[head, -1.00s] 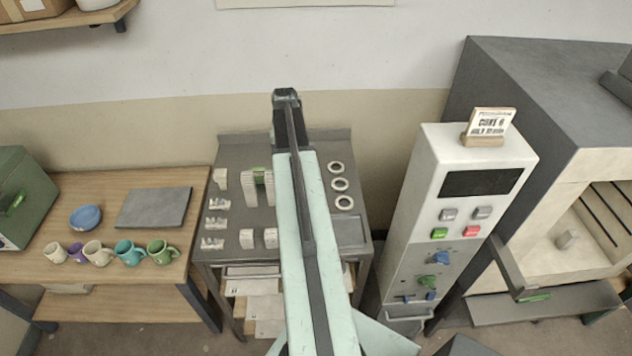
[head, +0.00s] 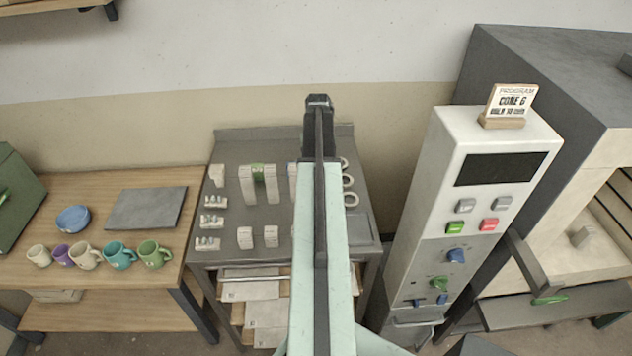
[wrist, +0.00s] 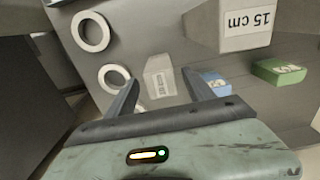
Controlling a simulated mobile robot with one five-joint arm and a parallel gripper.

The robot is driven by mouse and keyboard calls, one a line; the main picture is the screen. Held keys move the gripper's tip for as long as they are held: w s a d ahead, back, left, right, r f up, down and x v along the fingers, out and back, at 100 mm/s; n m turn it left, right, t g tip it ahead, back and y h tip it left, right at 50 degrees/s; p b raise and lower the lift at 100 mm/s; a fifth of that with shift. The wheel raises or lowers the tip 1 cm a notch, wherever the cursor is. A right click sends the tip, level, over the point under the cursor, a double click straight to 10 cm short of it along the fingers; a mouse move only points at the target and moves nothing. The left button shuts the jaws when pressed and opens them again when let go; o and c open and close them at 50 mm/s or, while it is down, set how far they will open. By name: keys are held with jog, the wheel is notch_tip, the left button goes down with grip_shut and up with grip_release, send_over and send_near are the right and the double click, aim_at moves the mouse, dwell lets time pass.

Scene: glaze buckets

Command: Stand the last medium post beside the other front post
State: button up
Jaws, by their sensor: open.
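On the grey table, two short white posts stand side by side near the front, a left one (head: 245,238) and a right one (head: 270,237). Taller white posts (head: 246,186) stand behind them. My arm hides part of the table. In the wrist view my gripper (wrist: 160,76) is open, its two fingers apart. A pale labelled block (wrist: 158,86) shows between the fingers; I cannot tell whether they touch it. A large white block marked "15 cm" (wrist: 246,26) is at the upper right. In the head view the fingertips are hidden.
White rings (head: 348,182) lie at the table's right, also in the wrist view (wrist: 91,32). A green piece (wrist: 279,72) and a blue piece (wrist: 215,84) are near the gripper. Small white pieces (head: 212,221) line the left. A white control column (head: 468,215) stands at right.

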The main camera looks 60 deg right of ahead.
notch_tip(320, 180, down, 6)
jog(key=b, duration=0.5)
jog(key=shift+a+r, duration=0.15)
jog(key=shift+r, duration=0.2)
grip_shut()
